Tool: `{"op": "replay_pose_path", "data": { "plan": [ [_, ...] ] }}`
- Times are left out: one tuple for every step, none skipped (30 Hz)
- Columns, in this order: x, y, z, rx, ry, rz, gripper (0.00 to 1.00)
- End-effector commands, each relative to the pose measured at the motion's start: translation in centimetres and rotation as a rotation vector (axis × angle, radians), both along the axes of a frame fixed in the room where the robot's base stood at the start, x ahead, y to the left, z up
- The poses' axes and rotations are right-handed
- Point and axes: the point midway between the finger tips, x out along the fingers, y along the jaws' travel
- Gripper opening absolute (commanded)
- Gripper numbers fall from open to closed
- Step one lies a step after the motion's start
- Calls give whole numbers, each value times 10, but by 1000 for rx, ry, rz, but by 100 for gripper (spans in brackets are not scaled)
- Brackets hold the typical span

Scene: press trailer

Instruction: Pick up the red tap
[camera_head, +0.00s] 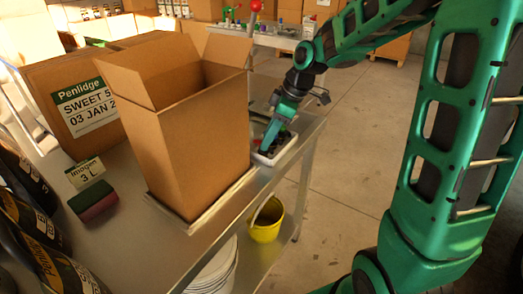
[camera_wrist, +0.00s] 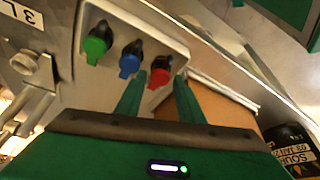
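The red tap (camera_wrist: 159,77) has a black top part and sits in a white tray (camera_wrist: 104,12), at the end of a row. The blue tap (camera_wrist: 130,62) and the green tap (camera_wrist: 98,46) stand to its left in the wrist view. My gripper (camera_wrist: 161,84) is open, with its two green fingers on either side of the red tap's lower end. I cannot tell whether they touch it. In the head view my gripper (camera_head: 270,146) points down at the white tray (camera_head: 278,157) on the bench, and the arm hides most of the taps.
A tall open cardboard box (camera_head: 190,140) stands on the metal bench left of the tray. A Penlidge carton (camera_head: 60,85), a sponge (camera_head: 94,202) and dark bottles (camera_head: 30,215) are further left. A yellow bucket (camera_head: 266,225) is below.

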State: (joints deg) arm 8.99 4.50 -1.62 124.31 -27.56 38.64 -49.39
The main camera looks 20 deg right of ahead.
Motion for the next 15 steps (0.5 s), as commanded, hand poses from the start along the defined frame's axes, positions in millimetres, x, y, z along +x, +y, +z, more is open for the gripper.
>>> {"op": "replay_pose_path", "data": {
  "plan": [
    [1,3,-6,1,2,2,35],
    [2,4,-9,1,1,2,35],
    [2,5,-12,1,1,2,35],
    [3,5,-13,1,1,2,35],
    [3,6,-14,1,2,1,35],
    [3,6,-15,0,1,0,35],
    [3,6,-15,0,1,0,35],
    [3,6,-15,0,0,0,35],
    [3,6,-15,0,0,0,35],
    [3,6,-15,0,0,0,35],
    [3,6,-15,0,0,0,35],
    [3,6,-15,0,0,0,35],
    [3,6,-15,0,0,0,27],
    [3,6,-15,0,0,0,20],
    [3,6,-15,0,0,0,11]
  ]
}}
